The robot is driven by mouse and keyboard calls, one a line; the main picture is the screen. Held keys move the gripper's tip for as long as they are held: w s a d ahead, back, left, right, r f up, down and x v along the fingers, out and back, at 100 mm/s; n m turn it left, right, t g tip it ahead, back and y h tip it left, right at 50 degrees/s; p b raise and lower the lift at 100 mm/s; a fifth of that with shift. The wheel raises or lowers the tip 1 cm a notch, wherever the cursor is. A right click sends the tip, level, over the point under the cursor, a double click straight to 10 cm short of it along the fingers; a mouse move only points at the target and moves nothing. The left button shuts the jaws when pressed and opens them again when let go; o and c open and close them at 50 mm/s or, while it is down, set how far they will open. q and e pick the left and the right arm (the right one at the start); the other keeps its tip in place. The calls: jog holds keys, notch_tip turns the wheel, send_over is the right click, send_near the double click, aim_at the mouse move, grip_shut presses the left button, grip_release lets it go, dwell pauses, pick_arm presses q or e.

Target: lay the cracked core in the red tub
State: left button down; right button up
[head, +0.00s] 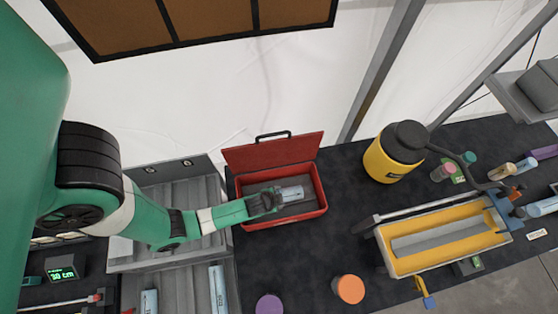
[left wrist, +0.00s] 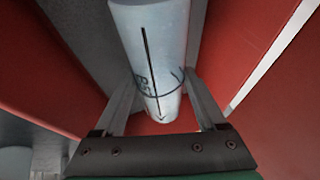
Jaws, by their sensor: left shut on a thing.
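A pale blue core (head: 292,193) is held at the tip of my left gripper (head: 275,197), inside the outline of the open red tub (head: 292,221). In the left wrist view the core (left wrist: 155,45) lies between the two fingers of the gripper (left wrist: 160,108), which is shut on it. A dark straight line runs along the core, with a curved line and small lettering across it. Red tub walls (left wrist: 265,85) show on both sides. I cannot tell whether the core touches the tub's grey floor. My right gripper is not in view.
The tub's red lid (head: 274,152) stands open behind. Grey trays (head: 180,286) with other pale cores (head: 219,289) are at left. A yellow jug (head: 393,155) and a yellow trough (head: 445,238) stand right. An orange-topped jar (head: 348,289) and purple-topped jar (head: 269,305) are in front.

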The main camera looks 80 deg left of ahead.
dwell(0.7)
pick_arm(q)
grip_release()
jog(key=shift+f, duration=0.1)
jog(key=p+v, duration=0.3)
jog(key=v, duration=0.4)
jog(key=shift+r, duration=0.3)
jog(key=p+v, duration=0.4)
jog(key=shift+s, duration=0.15)
